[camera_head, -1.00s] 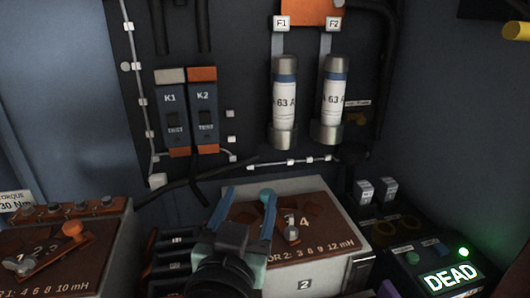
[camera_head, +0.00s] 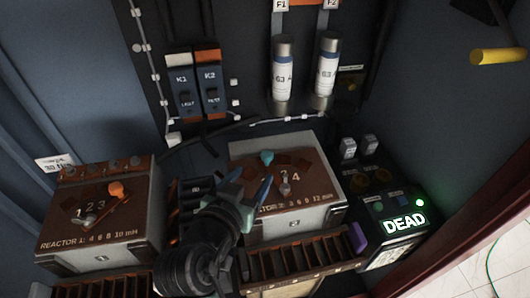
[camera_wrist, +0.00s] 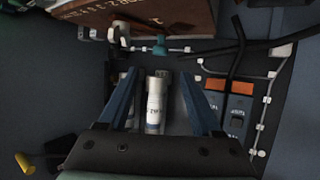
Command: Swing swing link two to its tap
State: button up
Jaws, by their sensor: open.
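Reactor 2 (camera_head: 295,222) is a pale box with a brown top at centre right. Its swing link carries a teal knob (camera_head: 267,157), near the back of the top. A grey post (camera_head: 285,189) stands in front of it, by the number 4. My gripper (camera_head: 248,183) is open and empty, its blue fingers spread at the left front of the reactor and apart from the knob. In the wrist view, which looks inverted, the knob (camera_wrist: 160,46) shows beyond the fingertips (camera_wrist: 158,75), roughly centred between them. The link arm is hard to make out.
Reactor 1 (camera_head: 98,240), with an orange knob, stands at left. Contactors K1 and K2 (camera_head: 195,95) and two fuses (camera_head: 282,78) are on the back panel. A DEAD indicator box (camera_head: 403,224) is at right. A slotted rack (camera_head: 300,262) lies in front.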

aim_at(266, 156)
jog(key=x, duration=1)
jog(key=shift+w+b, duration=0.15)
jog(key=shift+b, duration=0.2)
jog(key=shift+c, duration=0.2)
grip_shut()
dwell(0.7)
